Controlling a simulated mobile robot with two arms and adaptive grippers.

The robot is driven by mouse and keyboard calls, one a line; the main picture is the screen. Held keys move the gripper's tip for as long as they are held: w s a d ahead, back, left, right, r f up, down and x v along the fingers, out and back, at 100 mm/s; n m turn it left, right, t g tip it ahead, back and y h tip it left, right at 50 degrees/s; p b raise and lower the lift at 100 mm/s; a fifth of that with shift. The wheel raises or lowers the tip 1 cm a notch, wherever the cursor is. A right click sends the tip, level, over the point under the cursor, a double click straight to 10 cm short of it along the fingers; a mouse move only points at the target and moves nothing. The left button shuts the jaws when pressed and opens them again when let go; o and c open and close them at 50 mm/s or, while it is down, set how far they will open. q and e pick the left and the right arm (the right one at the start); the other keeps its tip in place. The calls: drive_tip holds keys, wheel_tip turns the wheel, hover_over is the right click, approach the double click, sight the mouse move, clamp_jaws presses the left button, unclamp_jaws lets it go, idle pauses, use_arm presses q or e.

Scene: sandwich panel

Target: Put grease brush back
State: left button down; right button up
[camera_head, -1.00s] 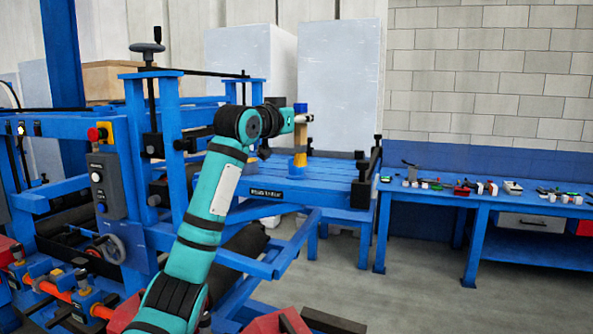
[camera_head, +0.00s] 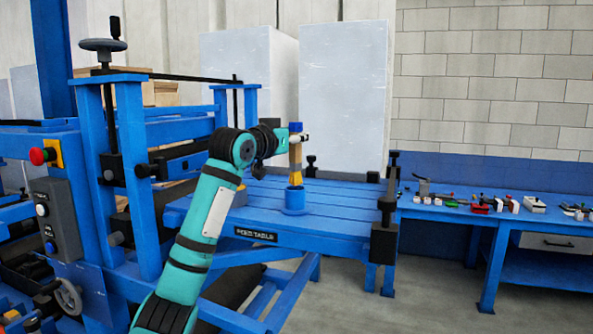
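The grease brush (camera_head: 296,157) is upright, with a blue top and a brown-yellow lower part. My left gripper (camera_head: 299,139) is at its upper part, below the blue top, and looks shut on it; the fingers are small in the view. A blue round pot with a wide base (camera_head: 294,205) stands on the blue slatted feed table (camera_head: 340,205). The brush's lower end is at the pot's dark mouth in the picture. I cannot tell whether it is inside or just above or behind it. My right gripper is not in view.
A blue machine frame with a handwheel (camera_head: 101,44) and a control box (camera_head: 50,222) stands at the left. Black clamps (camera_head: 384,240) edge the table's right side. A blue workbench (camera_head: 450,214) with small tools is farther right. The table around the pot is mostly bare.

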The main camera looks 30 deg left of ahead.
sight(293, 162)
use_arm(q)
drive_tip(key=shift+s+f, duration=0.1)
drive_tip(key=shift+f, duration=0.8)
drive_tip(key=f, duration=0.2)
drive_tip(key=shift+w+a+f+p, duration=0.15)
drive_tip(key=shift+w+f+p, duration=0.15)
drive_tip(key=shift+w+f, duration=0.1)
drive_tip(key=shift+s+f, duration=0.1)
drive_tip(key=shift+f, duration=0.6)
drive_tip(key=c, duration=1.7)
unclamp_jaws()
drive_tip(key=shift+f, duration=0.1)
drive_tip(key=o, duration=0.4)
drive_tip(key=shift+o, duration=0.2)
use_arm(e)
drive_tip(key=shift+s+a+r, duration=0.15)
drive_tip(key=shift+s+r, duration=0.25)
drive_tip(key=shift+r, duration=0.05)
